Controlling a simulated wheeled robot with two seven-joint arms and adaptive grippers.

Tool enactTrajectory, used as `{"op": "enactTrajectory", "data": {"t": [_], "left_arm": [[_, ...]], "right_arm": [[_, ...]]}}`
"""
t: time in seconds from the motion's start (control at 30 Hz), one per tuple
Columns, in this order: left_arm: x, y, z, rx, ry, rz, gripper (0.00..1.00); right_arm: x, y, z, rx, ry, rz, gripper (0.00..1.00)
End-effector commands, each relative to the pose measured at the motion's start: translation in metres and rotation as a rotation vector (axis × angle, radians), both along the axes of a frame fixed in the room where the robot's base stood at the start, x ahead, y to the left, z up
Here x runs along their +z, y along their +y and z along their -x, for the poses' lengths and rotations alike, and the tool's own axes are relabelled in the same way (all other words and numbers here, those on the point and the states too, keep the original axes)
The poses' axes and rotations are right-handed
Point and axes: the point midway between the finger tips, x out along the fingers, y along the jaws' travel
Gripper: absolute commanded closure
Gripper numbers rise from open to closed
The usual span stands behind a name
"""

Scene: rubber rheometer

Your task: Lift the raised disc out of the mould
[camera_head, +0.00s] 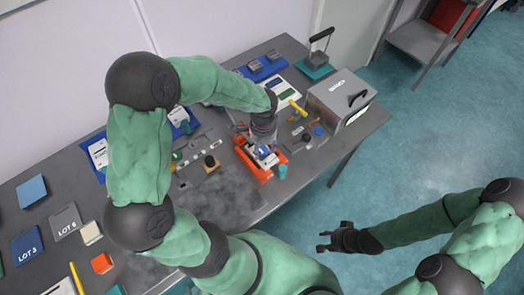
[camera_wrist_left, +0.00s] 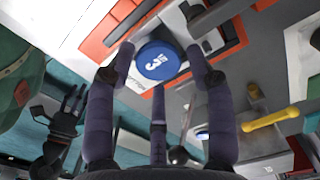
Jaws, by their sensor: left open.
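The raised disc (camera_wrist_left: 157,61) is blue with a white "3" and sits on the pale mould (camera_wrist_left: 133,83), inside an orange-red frame (camera_wrist_left: 97,47). In the head view the disc (camera_head: 264,151) is a small blue spot below my left gripper. My left gripper (camera_wrist_left: 160,75) is open, its fingers on either side of the disc in the wrist view; whether they touch it I cannot tell. In the head view my left gripper (camera_head: 263,143) points down over the orange frame (camera_head: 256,170). My right gripper (camera_head: 323,241) is open and empty, off the table's front edge over the floor.
A grey box-shaped instrument (camera_head: 338,100) with a black handle stands right of the frame. A yellow-handled tool (camera_head: 298,108) lies between them. A small teal object (camera_head: 283,171) is at the frame's front right. Labelled cards and blocks lie on the left of the table (camera_head: 236,200).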

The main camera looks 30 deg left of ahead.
Motion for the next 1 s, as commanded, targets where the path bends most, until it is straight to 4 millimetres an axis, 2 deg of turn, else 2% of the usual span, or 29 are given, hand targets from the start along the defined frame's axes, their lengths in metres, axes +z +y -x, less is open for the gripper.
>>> {"op": "enactTrajectory", "data": {"t": [0.1, 0.2, 0.67, 0.87, 1.0], "left_arm": [[0.001, 0.0, 0.0, 0.0, -0.001, 0.0, 0.46], [0.001, 0.0, 0.0, 0.0, -0.001, 0.0, 0.74], [0.004, 0.0, -0.001, 0.001, -0.002, 0.0, 0.75], [0.022, 0.0, -0.001, 0.001, -0.006, -0.001, 0.75], [0.045, -0.004, 0.006, -0.001, -0.005, 0.0, 0.75]], "right_arm": [[0.001, 0.0, 0.0, 0.0, 0.0, 0.0, 0.6], [0.001, 0.0, 0.0, 0.0, 0.0, 0.0, 0.6], [0.001, 0.0, 0.0, 0.0, 0.0, 0.0, 0.6], [0.006, 0.0, 0.0, 0.0, 0.0, 0.0, 0.6], [0.011, 0.0, 0.0, 0.0, 0.0, 0.0, 0.6]]}}
